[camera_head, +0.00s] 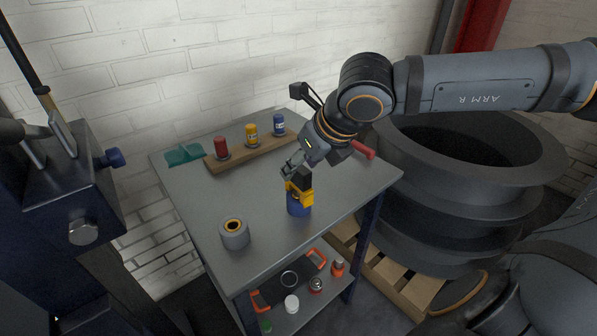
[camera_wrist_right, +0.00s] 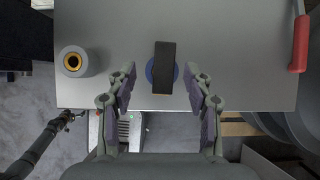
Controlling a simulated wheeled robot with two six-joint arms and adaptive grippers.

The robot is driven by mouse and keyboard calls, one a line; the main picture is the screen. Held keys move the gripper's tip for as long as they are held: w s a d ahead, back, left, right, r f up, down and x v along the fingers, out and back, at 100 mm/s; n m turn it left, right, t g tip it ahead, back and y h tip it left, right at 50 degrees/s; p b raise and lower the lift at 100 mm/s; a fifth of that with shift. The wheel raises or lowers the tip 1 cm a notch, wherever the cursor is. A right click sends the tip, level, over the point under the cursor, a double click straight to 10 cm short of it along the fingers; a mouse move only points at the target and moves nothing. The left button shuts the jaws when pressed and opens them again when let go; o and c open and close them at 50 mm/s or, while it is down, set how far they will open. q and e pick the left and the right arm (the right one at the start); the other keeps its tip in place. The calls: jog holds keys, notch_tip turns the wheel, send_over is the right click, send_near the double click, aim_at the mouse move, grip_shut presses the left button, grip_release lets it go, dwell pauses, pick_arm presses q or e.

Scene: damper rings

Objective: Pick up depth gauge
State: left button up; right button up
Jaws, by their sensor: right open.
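What looks like the depth gauge (camera_head: 299,192), a yellow and black piece, stands on a blue round base (camera_head: 298,208) near the front right part of the grey table. In the right wrist view the gauge (camera_wrist_right: 164,62) shows from above as a dark upright bar over a blue disc. My right gripper (camera_head: 292,168) is just above and beside it in the head view, partly covering its top. In the wrist view the right fingers (camera_wrist_right: 162,84) are spread wide, one on each side of the gauge, with gaps on both sides. My left gripper is not in view.
A grey cylinder with an orange-rimmed hole (camera_head: 235,236) stands on the table (camera_head: 200,205) to the left. A wooden rack (camera_head: 236,151) with red, yellow and blue bottles and a green tray (camera_head: 184,154) lie behind. Large black rings (camera_head: 450,170) are stacked at the right. A red handle (camera_wrist_right: 300,44) lies near the edge.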

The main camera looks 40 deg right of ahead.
jog(key=shift+w+f, duration=0.25)
jog(key=shift+w, duration=0.05)
jog(key=shift+a+f+p, duration=0.1)
jog(key=shift+f+p, duration=0.2)
jog(key=shift+p, duration=0.05)
jog(key=w+p, duration=0.1)
jog(key=p, duration=0.3)
jog(key=shift+f, duration=0.3)
jog(key=f, duration=0.1)
jog(key=w+f, duration=0.1)
jog(key=d+f, duration=0.1)
jog(key=shift+w+p, duration=0.25)
jog(key=shift+p, duration=0.05)
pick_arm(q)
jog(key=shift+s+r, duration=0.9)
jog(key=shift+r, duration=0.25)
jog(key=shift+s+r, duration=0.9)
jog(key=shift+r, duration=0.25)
pick_arm(e)
jog(key=shift+w+a+f, duration=0.3)
jog(key=shift+w+f, duration=0.05)
grip_shut()
